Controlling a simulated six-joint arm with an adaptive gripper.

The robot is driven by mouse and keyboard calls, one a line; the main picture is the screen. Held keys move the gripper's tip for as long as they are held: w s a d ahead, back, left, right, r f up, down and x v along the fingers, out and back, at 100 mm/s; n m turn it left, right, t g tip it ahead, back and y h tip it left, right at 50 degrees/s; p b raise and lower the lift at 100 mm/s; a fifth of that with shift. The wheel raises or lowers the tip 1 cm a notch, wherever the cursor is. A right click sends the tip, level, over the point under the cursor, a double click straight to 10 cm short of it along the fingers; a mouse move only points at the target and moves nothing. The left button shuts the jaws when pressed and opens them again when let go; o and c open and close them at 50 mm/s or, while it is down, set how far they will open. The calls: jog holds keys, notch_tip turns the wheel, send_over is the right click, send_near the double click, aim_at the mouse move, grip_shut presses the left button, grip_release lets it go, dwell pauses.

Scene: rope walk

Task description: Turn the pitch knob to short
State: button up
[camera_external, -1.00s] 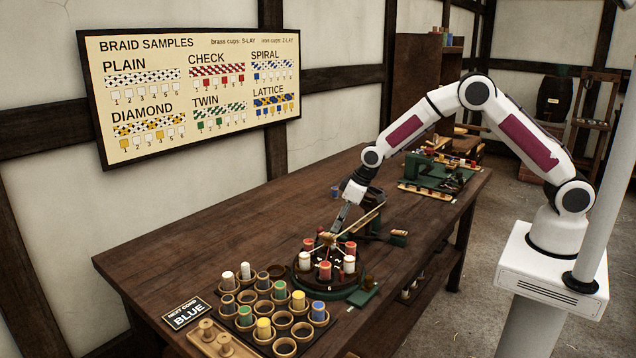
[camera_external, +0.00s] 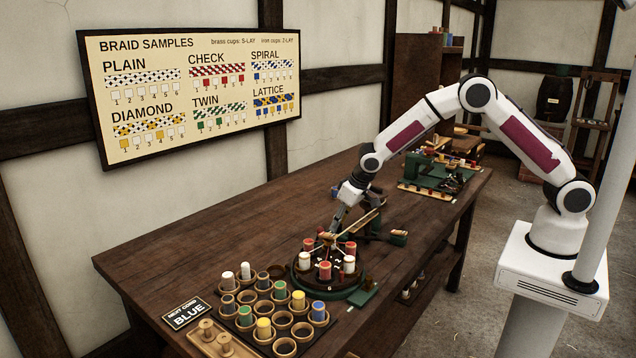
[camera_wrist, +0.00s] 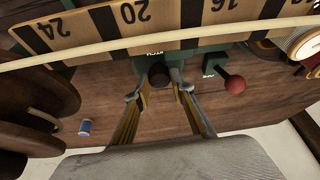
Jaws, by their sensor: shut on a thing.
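The pitch knob (camera_wrist: 158,76) is a small dark round knob on a green mount, below a partly readable label, in the wrist view. My gripper (camera_wrist: 155,90) has its two fingers on either side of the knob and is shut on it. In the external view my gripper (camera_external: 335,222) reaches down behind the round braiding machine (camera_external: 328,283), where the knob is too small or hidden to make out. I cannot tell which setting the knob points to.
A red ball lever (camera_wrist: 235,85) stands just right of the knob. A pale scale strip (camera_wrist: 125,22) with numbers crosses above it. A blue spool (camera_wrist: 85,127) lies at lower left. Cups with coloured bobbins (camera_external: 264,328) fill the table's near end. The table's left side is clear.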

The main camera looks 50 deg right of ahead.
jog(key=shift+a+m+h, duration=0.1)
jog(key=shift+m+h, duration=0.8)
jog(key=shift+m, duration=1.4)
jog(key=shift+m+g, duration=0.3)
jog(key=shift+m, duration=0.1)
jog(key=o, duration=1.1)
jog(key=shift+r, duration=0.1)
jog(key=v, duration=1.1)
jog(key=shift+s+a+r, duration=0.25)
